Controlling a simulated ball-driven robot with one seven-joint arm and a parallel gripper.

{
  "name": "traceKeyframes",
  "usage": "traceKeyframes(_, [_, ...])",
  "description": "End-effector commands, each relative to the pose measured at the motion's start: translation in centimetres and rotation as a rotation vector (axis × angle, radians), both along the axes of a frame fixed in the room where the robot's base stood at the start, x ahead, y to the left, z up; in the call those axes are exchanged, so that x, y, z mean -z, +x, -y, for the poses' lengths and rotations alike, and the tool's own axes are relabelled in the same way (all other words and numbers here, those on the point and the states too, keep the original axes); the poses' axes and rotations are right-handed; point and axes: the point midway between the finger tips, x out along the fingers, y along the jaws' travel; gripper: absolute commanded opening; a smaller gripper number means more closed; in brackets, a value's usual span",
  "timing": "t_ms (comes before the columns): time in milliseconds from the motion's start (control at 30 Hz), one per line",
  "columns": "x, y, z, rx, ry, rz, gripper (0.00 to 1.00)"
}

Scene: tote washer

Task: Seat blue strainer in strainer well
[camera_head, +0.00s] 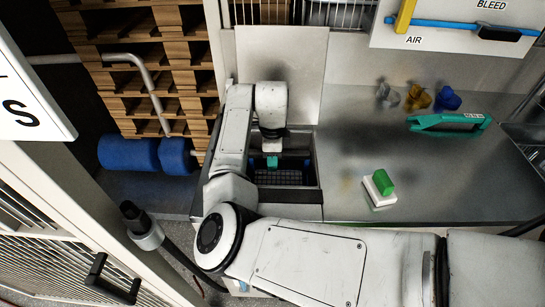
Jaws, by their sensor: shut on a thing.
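My gripper (271,156) points down into the dark-walled strainer well (318,163), which is set at the left end of the steel counter. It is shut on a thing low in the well. A small teal part shows at the fingertips. The blue strainer (308,165) shows as blue patches to either side of the gripper, with a dark mesh in front. It looks to be inside the well, around its middle. My wrist and the well walls hide much of it, and I cannot tell whether it sits flat or touches the bottom.
The steel counter (350,150) is mostly clear. On it are a green-and-white block (380,187), a teal-handled tool (450,123) and crumpled grey, yellow and blue pieces (417,97). An upright steel plate (295,70) stands behind the well. Blue rolls (130,153) lie left.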

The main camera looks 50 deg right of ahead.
Motion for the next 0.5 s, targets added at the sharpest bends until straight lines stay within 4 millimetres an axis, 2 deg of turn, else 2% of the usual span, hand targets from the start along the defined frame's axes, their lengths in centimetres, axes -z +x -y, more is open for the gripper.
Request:
traceKeyframes(300, [1.2,0.02,0.01,0.0,-0.001,0.001,0.0])
traceKeyframes(500, [1.21,0.03,0.01,0.0,0.0,0.001,0.0])
